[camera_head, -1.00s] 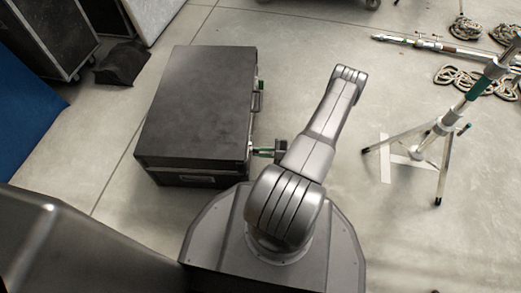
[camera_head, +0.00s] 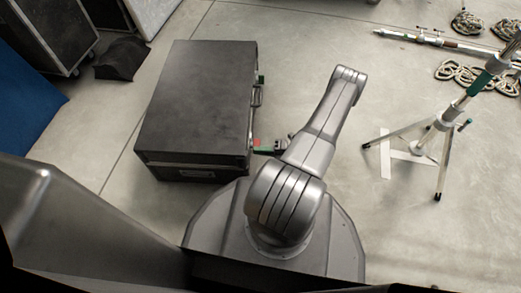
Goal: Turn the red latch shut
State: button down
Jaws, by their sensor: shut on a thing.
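A black case (camera_head: 196,105) with metal edges stands on the floor, its lid down. The red latch (camera_head: 257,142) shows as a small red patch at the near end of the case's right side. My gripper (camera_head: 262,149) reaches in from the right at that spot and is shut on the latch. A small green part shows right beside the red patch; the fingertips and most of the latch are too small or covered to make out.
Another green piece (camera_head: 261,79) and a handle (camera_head: 257,96) are farther up the same side. A tripod stand (camera_head: 437,135) and coiled ropes (camera_head: 465,72) are at the right. A black cloth heap (camera_head: 122,62) lies left of the case.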

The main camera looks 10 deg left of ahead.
jog(key=shift+f, duration=0.1)
dwell(0.5)
jog(key=c, duration=1.5)
grip_release()
jog(key=shift+d, duration=0.15)
jog(key=d, duration=0.4)
jog(key=w+d+p, duration=0.1)
jog(key=d, duration=0.4)
jog(key=w+d+p, duration=0.1)
jog(key=d, duration=0.3)
jog(key=shift+d, duration=0.25)
jog(key=shift+s+a, duration=0.1)
jog(key=shift+a, duration=0.05)
jog(key=a, duration=0.4)
jog(key=s+a+b, duration=0.1)
jog(key=a, duration=0.4)
jog(key=a+b, duration=0.1)
jog(key=a, duration=0.3)
jog(key=shift+s+a, duration=0.25)
jog(key=shift+s, duration=0.15)
